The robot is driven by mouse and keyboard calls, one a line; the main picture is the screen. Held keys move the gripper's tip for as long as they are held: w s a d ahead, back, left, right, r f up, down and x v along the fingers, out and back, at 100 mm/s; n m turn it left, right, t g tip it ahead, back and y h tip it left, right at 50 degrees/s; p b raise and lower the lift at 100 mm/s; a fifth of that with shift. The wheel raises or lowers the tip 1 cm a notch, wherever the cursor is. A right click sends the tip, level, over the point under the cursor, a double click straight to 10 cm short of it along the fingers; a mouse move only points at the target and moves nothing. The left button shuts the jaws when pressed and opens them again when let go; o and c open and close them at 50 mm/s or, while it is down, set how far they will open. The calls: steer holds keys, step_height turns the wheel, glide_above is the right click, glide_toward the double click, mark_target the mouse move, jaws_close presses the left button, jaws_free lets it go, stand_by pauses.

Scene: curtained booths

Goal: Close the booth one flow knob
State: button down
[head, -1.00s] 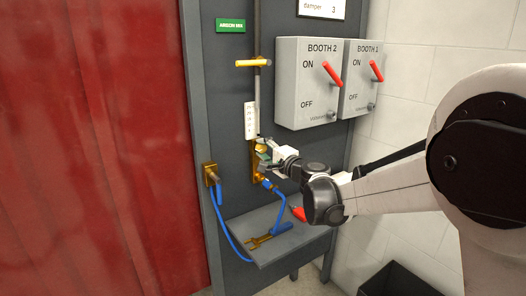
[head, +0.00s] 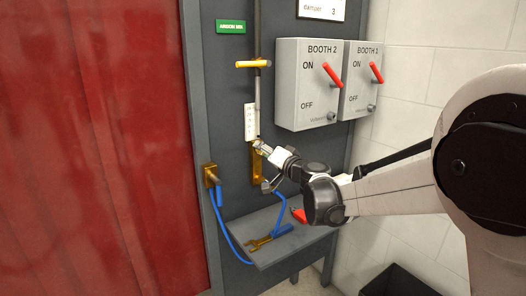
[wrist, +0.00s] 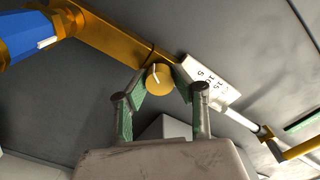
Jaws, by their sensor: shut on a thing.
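The flow knob (wrist: 159,77) is a round brass-yellow knob with a white pointer line, on the brass block below the flow tube. In the wrist view my gripper (wrist: 162,85) has its green-padded fingers on either side of the knob, shut on it. In the head view my gripper (head: 260,148) is at the top of the brass block (head: 258,172), just under the white scale of the flow tube (head: 250,122). The knob is hidden there by the gripper. The pointer line runs nearly up and down in the wrist view.
A yellow lever (head: 253,63) crosses the pipe above. Blue hoses (head: 227,229) hang below, over a grey shelf (head: 263,261) holding a brass wrench-like tool (head: 258,242).

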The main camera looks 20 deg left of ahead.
steer(key=shift+n, duration=0.3)
steer(key=c, duration=1.4)
jaws_free()
steer(key=shift+d, duration=0.1)
steer(key=v, duration=1.2)
steer(key=shift+s, duration=0.1)
